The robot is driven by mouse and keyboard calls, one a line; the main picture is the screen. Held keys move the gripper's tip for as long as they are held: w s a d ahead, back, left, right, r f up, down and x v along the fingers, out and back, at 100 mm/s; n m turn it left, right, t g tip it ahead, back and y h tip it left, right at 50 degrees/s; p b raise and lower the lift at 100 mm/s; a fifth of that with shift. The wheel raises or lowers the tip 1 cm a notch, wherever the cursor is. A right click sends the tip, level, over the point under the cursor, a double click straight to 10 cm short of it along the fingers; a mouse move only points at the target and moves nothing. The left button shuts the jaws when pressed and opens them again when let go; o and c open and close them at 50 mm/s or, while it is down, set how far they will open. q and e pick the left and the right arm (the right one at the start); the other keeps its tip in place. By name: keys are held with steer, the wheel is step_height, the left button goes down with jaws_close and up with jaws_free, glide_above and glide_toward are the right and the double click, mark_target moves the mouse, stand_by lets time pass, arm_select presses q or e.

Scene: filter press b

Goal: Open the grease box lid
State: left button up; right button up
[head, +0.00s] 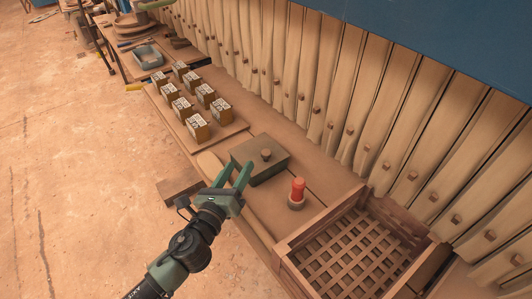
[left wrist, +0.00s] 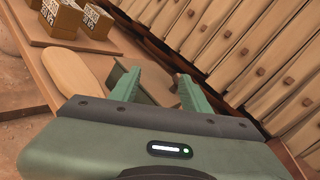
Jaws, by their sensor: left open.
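The grease box (head: 270,167) is a dark green, low box on the bench in the head view. My left gripper (head: 236,172) is open and empty, at the near left edge of the box. In the left wrist view the box (left wrist: 153,86) shows partly between and beyond the two green fingers (left wrist: 157,90). The knob is not clear there. I cannot tell whether the fingers touch the box. My right gripper is not in view.
A red-topped cylinder (head: 298,190) stands right of the box. A wooden slatted crate (head: 285,247) is at the bench's near end. A board (head: 229,130) with several labelled blocks lies behind left. Tall filter plates (head: 345,110) line the far side. A rounded wooden piece (left wrist: 75,77) lies beside the box.

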mark_target(263, 157)
arm_select(q)
steer(key=d+m+h, duration=0.1)
steer(key=m, duration=0.1)
steer(key=d+m+h, duration=0.1)
steer(key=m, duration=0.1)
steer(key=d+m+g+h, duration=0.1)
steer(key=m, duration=0.1)
steer(key=shift+f, duration=0.1)
steer(key=shift+w+d+m, duration=0.2)
steer(key=shift+d+m, duration=0.1)
steer(key=shift+m, duration=0.2)
steer(key=shift+g+h, duration=0.3)
steer(key=x, duration=0.7)
steer(key=shift+w+d+f, duration=0.1)
steer(key=shift+w+d, duration=0.05)
jaws_close()
